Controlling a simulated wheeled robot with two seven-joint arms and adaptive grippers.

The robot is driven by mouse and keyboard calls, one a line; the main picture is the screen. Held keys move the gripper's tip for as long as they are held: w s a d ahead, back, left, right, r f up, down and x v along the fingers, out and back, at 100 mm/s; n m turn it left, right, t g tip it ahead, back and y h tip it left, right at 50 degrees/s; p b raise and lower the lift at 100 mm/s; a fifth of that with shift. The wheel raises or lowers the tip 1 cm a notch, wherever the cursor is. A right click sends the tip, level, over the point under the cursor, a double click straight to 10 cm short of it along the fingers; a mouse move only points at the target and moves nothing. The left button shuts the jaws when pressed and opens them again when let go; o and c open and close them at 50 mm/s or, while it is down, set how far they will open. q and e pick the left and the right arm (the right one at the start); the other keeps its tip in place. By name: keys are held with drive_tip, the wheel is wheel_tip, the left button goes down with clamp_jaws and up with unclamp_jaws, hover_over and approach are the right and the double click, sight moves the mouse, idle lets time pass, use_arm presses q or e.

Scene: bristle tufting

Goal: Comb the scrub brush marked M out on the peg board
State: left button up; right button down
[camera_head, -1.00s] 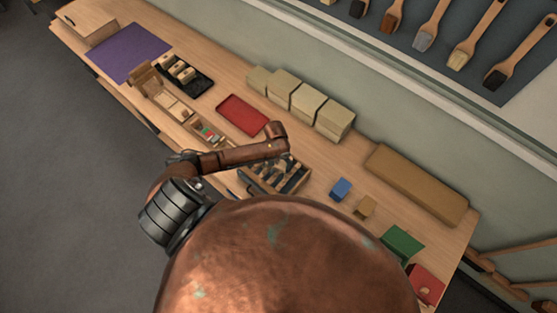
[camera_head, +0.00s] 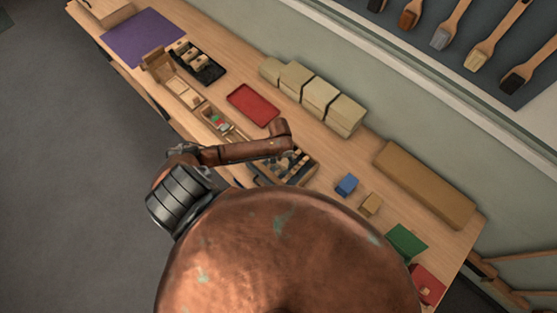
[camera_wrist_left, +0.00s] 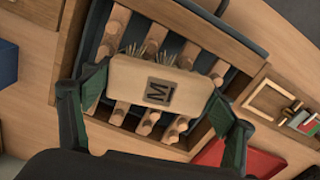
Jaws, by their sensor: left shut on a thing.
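My left gripper (camera_wrist_left: 158,92) is shut on the scrub brush marked M (camera_wrist_left: 195,88), a pale wooden block with a dark square label, one finger at each end. Its tufts of bristles show past the block's far edge, among the pegs. The peg board (camera_wrist_left: 258,60) is a wood-edged tray with a dark bed and rows of thick wooden pegs. The brush is over the middle of it; whether the bristles touch the pegs I cannot tell. In the head view the peg board (camera_head: 304,178) is partly hidden by my left arm, and the left gripper (camera_head: 287,158) shows small there. My right gripper is out of view.
A red tray (camera_head: 253,104) and a compartment box (camera_head: 219,122) lie beside the peg board. A blue block (camera_head: 346,185) and a tan block (camera_head: 371,204) stand to its right. Pale boxes (camera_head: 319,98) line the wall. A black tray (camera_head: 207,73) holds wooden blocks.

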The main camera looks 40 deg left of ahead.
use_arm(q)
drive_tip(key=shift+w+d+r, duration=0.1)
drive_tip(key=shift+w+d, duration=0.05)
drive_tip(key=shift+w, duration=1.55)
drive_tip(key=w+r, duration=0.4)
drive_tip(key=r, duration=0.1)
drive_tip(key=shift+d+r, duration=0.15)
drive_tip(key=shift+r, duration=0.25)
